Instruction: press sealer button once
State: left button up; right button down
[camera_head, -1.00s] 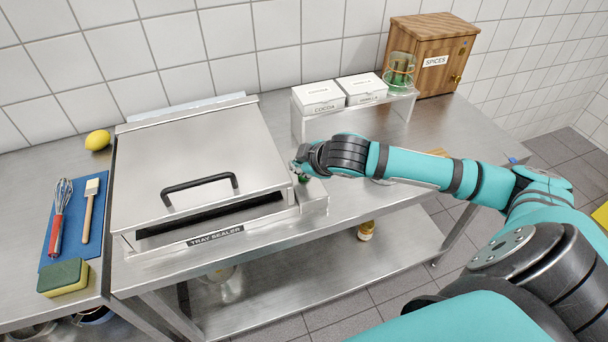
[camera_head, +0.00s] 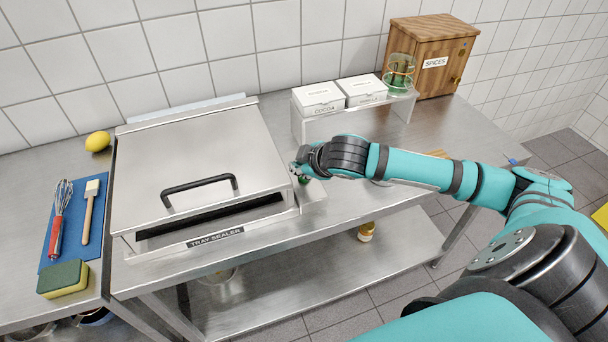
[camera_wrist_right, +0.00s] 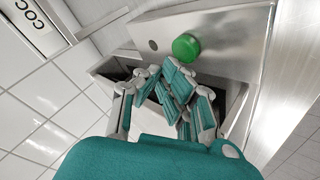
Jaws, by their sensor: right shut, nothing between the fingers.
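The tray sealer (camera_head: 205,160) is a steel box with a black handle on its lid, and a dark gap shows under the lid's front edge. Its round green button (camera_wrist_right: 186,47) shows whole in the wrist view, on a steel panel. In the head view only a bit of green (camera_head: 304,180) shows beside my gripper. My right gripper (camera_head: 298,172) is at the sealer's right side, shut and empty. In the wrist view its closed fingers (camera_wrist_right: 172,82) lie just below the button in the picture; I cannot tell whether they touch it. My left gripper is out of view.
A low shelf (camera_head: 348,122) with white boxes (camera_head: 318,98) and a glass jar stands behind my right gripper. A wooden spice cabinet (camera_head: 425,55) is at the back right. A lemon, whisk, brush and sponge (camera_head: 63,279) lie left of the sealer.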

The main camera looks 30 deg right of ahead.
aim_at(302, 177)
jog(key=shift+f, duration=0.1)
jog(key=shift+f, duration=0.35)
jog(key=shift+f, duration=0.35)
dwell(0.8)
jog(key=shift+r+p, duration=0.8)
jog(key=shift+p, duration=0.4)
notch_tip(302, 177, up, 5)
jog(key=p, duration=0.5)
jog(key=shift+p, duration=0.4)
